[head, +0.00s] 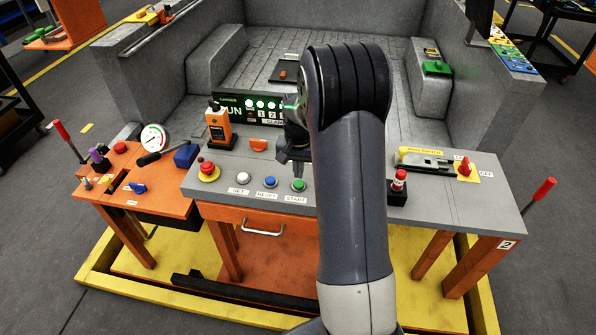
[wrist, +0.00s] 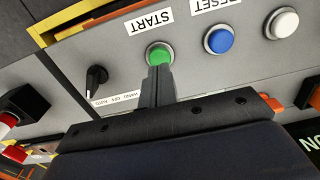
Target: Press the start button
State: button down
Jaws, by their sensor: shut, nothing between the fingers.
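The green start button (head: 298,185) sits at the right end of a row on the grey console top, above a label reading START. It also shows in the wrist view (wrist: 159,55), where the picture is upside down. My gripper (head: 291,168) is over the console just behind the green button in the head view. In the wrist view my gripper's closed fingertips (wrist: 159,72) overlap the near edge of the green button. They hold nothing. I cannot tell whether they touch the button.
A blue reset button (wrist: 219,41) and a white button (wrist: 283,22) stand beside the green one. A black selector knob (wrist: 96,77) is on its other side. A red mushroom button (head: 208,170) is further left, and a red-topped switch (head: 398,185) stands right of my arm.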

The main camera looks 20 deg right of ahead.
notch_tip(320, 180, up, 11)
jog(key=b, duration=0.2)
jog(key=shift+f, duration=0.2)
jog(key=shift+f, duration=0.1)
dwell(0.3)
jog(key=p, duration=0.1)
send_over(298, 183)
notch_tip(298, 183, down, 8)
jog(key=shift+s, duration=0.1)
jog(key=shift+w+f+b, duration=0.15)
jog(key=shift+w+b, duration=0.05)
jog(key=shift+b, duration=1.1)
notch_tip(298, 183, up, 8)
jog(key=shift+r, duration=0.2)
jog(key=shift+s, duration=0.1)
